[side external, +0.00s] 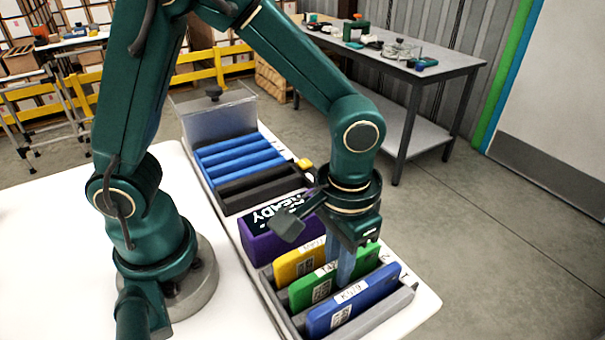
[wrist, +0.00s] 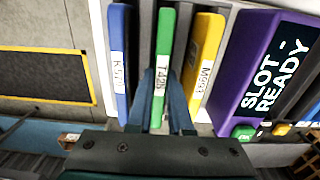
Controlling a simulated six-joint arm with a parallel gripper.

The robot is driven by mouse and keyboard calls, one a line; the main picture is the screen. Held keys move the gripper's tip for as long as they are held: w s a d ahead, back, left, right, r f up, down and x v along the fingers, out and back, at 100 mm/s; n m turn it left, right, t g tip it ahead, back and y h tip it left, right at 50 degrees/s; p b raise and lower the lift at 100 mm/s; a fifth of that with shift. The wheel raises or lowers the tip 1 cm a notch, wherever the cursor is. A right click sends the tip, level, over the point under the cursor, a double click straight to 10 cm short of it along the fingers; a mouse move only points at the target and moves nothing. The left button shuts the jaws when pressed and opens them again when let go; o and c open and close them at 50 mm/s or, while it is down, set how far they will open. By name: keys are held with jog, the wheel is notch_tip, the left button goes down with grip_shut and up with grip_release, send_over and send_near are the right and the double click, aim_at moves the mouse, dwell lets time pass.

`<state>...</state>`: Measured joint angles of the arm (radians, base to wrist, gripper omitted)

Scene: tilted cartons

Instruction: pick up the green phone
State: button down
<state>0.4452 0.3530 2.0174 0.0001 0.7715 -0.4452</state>
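The green phone (side external: 318,286) stands on edge in a grey rack (side external: 388,325), with a white label reading T42-something. In the wrist view the green phone (wrist: 164,50) is in the middle, between a blue phone (wrist: 119,40) and a yellow phone (wrist: 205,45). My gripper (side external: 345,262) points down over the rack at the green phone. In the wrist view the fingers of my gripper (wrist: 163,98) are apart, one on each side of the green phone's near end. I cannot tell whether they touch it. My finger hides part of it in the side view.
A purple box (side external: 268,240) with a "READY" display stands beside the yellow phone. Beyond it are dark and blue slotted racks (side external: 238,152) and a clear panel (side external: 215,115). The blue phone (side external: 352,302) leans close on the other side. The white table (side external: 225,305) is clear at left.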

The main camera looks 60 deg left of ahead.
notch_tip(320, 180, up, 9)
jog(key=shift+w+a+r, duration=0.15)
jog(key=shift+a+r, duration=0.05)
jog(key=shift+r, duration=0.1)
jog(key=a, duration=2)
jog(key=shift+d+f, duration=0.15)
jog(key=shift+f, duration=1.95)
jog(key=shift+d+f, duration=0.1)
jog(key=shift+f, duration=2)
notch_tip(320, 180, up, 6)
